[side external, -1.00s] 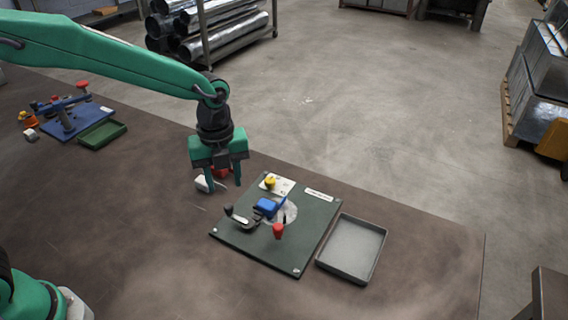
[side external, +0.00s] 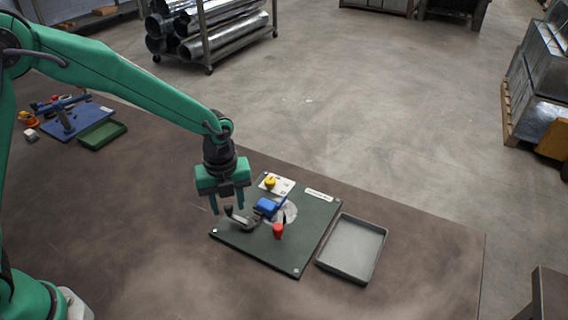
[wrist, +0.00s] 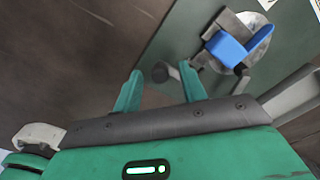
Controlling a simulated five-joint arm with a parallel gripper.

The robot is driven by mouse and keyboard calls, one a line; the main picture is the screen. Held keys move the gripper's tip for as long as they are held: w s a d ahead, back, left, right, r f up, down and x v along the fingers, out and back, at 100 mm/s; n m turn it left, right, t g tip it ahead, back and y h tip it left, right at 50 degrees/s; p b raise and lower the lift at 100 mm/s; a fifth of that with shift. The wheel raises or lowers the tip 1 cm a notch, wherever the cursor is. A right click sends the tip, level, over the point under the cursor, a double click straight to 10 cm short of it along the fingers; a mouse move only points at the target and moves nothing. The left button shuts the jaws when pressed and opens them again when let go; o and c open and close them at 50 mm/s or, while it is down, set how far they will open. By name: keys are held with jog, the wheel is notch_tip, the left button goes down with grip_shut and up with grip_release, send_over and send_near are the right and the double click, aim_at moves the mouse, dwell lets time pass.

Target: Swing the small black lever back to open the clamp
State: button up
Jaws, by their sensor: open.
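The clamp stands on a dark green board (side external: 255,247) and has a blue block (side external: 266,206) on it. The clamp's small lever ends in a black knob (side external: 228,210) and points left; the knob also shows in the wrist view (wrist: 160,73). My gripper (side external: 228,206) is open and empty, pointing down at the board's left edge, over the lever end. In the wrist view its fingertips (wrist: 160,68) appear either side of the knob. I cannot tell how far the fingers are above or around it. The blue block (wrist: 228,48) lies to the right.
A red knob (side external: 278,231) stands on the board's front part, and a yellow knob (side external: 271,182) on a pale plate at its back. A grey tray (side external: 343,268) lies right of the board. A blue fixture (side external: 70,120) and green tray (side external: 102,135) are far left. The front bench is clear.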

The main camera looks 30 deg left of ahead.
jog(key=shift+c, duration=0.2)
grip_shut()
jog(key=shift+s, duration=0.1)
jog(key=shift+s+d+n, duration=0.1)
jog(key=shift+s+n, duration=0.2)
jog(key=shift+n, duration=0.5)
jog(key=shift+s+n, duration=0.3)
jog(key=shift+n, duration=0.5)
jog(key=n, duration=0.1)
jog(key=s+n, duration=0.1)
jog(key=n, duration=0.1)
jog(key=d+n, duration=0.1)
jog(key=shift+s, duration=0.35)
jog(key=n, duration=0.2)
jog(key=s+d+n, duration=0.1)
jog(key=n, duration=0.2)
jog(key=shift+s+d+n, duration=0.2)
jog(key=shift+d+n, duration=0.2)
jog(key=shift+s+d+n, duration=0.1)
jog(key=shift+d+n, duration=0.45)
jog(key=shift+n, duration=0.65)
jog(key=shift+s+d+n, duration=0.1)
jog(key=shift+d+n, duration=0.4)
jog(key=shift+n, duration=0.7)
